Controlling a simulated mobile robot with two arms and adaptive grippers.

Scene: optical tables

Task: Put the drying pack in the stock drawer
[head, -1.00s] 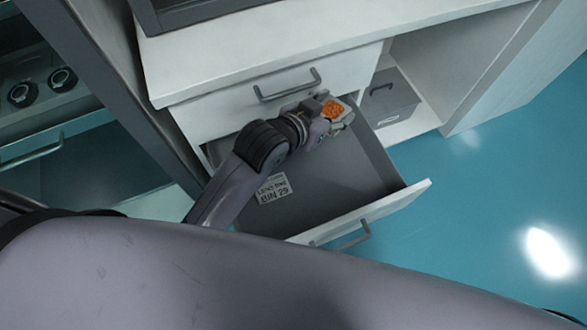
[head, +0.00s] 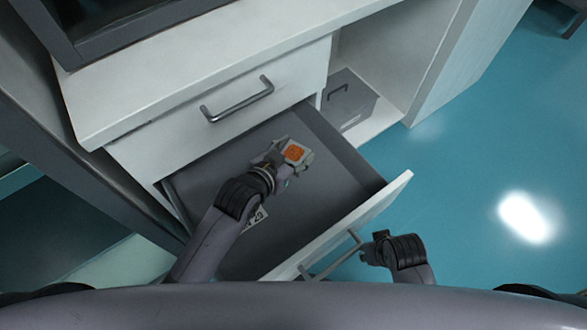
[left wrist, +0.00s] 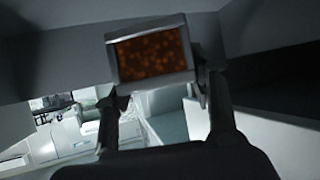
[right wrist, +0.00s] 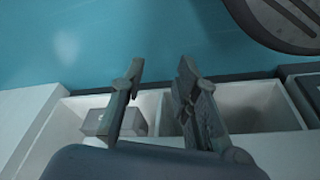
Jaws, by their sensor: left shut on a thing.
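The drying pack (head: 294,153), a small pale-edged packet with an orange window, is held in my left gripper (head: 287,158). The left wrist view shows the pack (left wrist: 152,55) between the two fingertips (left wrist: 160,88). The stock drawer (head: 335,150) is pulled open, and the gripper and pack are over its interior. I cannot tell whether the pack touches the drawer floor. My right gripper (head: 372,252) is beside the drawer's front handle (head: 335,256). In the right wrist view its fingers (right wrist: 160,72) are apart with nothing visible between them.
A shut drawer with a handle (head: 238,100) is directly above the open one. A grey box (head: 347,98) stands in the open shelf to the right. A label card (head: 256,218) lies in the drawer, partly hidden by my left arm. Blue floor is clear on the right.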

